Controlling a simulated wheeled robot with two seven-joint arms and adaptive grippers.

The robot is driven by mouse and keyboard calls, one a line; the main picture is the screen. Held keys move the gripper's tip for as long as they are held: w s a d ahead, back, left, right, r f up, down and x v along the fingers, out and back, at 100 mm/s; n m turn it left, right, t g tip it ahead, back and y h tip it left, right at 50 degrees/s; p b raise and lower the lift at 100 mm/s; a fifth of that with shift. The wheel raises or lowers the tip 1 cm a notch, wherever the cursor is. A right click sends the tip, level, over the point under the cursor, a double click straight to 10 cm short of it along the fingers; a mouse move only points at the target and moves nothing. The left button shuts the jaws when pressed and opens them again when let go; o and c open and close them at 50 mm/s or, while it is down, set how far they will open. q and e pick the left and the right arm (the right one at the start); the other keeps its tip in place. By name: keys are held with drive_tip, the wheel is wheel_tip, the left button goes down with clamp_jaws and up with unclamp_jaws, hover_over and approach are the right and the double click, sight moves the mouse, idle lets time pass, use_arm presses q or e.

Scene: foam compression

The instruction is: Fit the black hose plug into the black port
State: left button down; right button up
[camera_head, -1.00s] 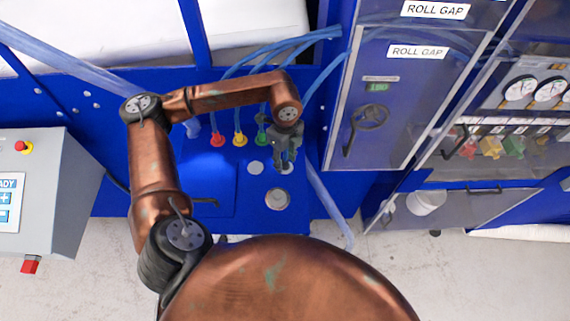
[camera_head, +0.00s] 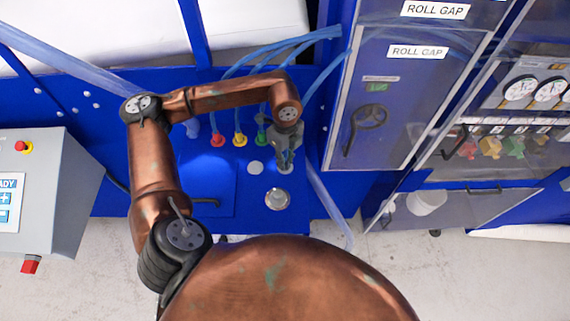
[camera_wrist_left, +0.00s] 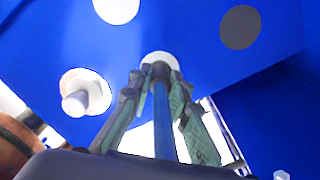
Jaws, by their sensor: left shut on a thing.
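My left gripper (camera_head: 286,166) is over the blue panel, right of the coloured plugs. In the left wrist view its fingers (camera_wrist_left: 157,80) are shut on the black hose plug (camera_wrist_left: 160,70), with a blue hose (camera_wrist_left: 163,120) running back between them. The plug's dark end overlaps a pale round spot (camera_wrist_left: 162,58) on the panel, where the black port appears to be. The plug hides the port's opening, so I cannot tell whether the plug is inside or just in front. My right gripper is out of view.
Red (camera_head: 217,140), yellow (camera_head: 239,139) and green (camera_head: 261,136) plugs with blue hoses sit in a row to the left. Round discs (camera_head: 255,167) (camera_head: 277,199) are nearby on the panel.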

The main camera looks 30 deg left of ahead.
use_arm(q)
drive_tip(key=shift+r, duration=0.15)
drive_tip(key=shift+r+p, duration=1.05)
drive_tip(key=shift+r, duration=1.2)
